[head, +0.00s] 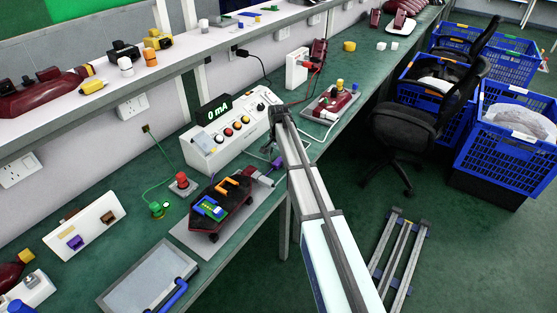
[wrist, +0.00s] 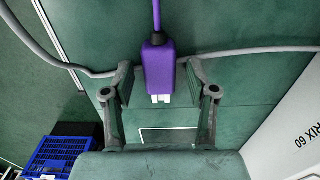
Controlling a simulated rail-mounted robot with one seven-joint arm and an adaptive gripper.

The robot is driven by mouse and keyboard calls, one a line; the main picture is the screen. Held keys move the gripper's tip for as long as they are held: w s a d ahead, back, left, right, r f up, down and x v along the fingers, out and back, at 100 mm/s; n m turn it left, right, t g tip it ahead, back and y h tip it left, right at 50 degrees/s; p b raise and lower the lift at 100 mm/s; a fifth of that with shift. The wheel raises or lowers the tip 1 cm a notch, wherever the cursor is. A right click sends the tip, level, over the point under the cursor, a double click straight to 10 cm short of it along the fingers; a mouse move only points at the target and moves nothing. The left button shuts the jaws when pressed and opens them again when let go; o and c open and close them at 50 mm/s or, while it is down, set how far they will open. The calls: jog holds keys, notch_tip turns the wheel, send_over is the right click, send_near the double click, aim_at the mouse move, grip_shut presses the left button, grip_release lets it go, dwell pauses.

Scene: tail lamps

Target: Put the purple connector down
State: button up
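The purple connector (wrist: 159,65) is in the upper middle of the wrist view, with its purple cable running up and its pale end facing my gripper's palm. My gripper (wrist: 160,78) has one finger on each side of it. A gap shows between each finger and the connector, so the gripper looks open around it. In the head view, my gripper (head: 268,148) is low over the bench by the white meter box. A purple piece (head: 278,163) shows just below it, partly hidden by my arm. Whether the connector touches the bench is unclear.
The white meter box (head: 228,132) reads 0 mA. A dark red tail lamp (head: 228,203) with coloured parts lies on a grey plate beside it. A grey cable (wrist: 245,50) crosses behind the connector. Blue crates (head: 518,135) and a chair (head: 415,125) stand at the right.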

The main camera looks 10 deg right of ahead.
aim_at(279, 160)
notch_tip(279, 160, up, 12)
jog(key=b, duration=0.2)
jog(key=shift+r, duration=0.2)
dwell(0.4)
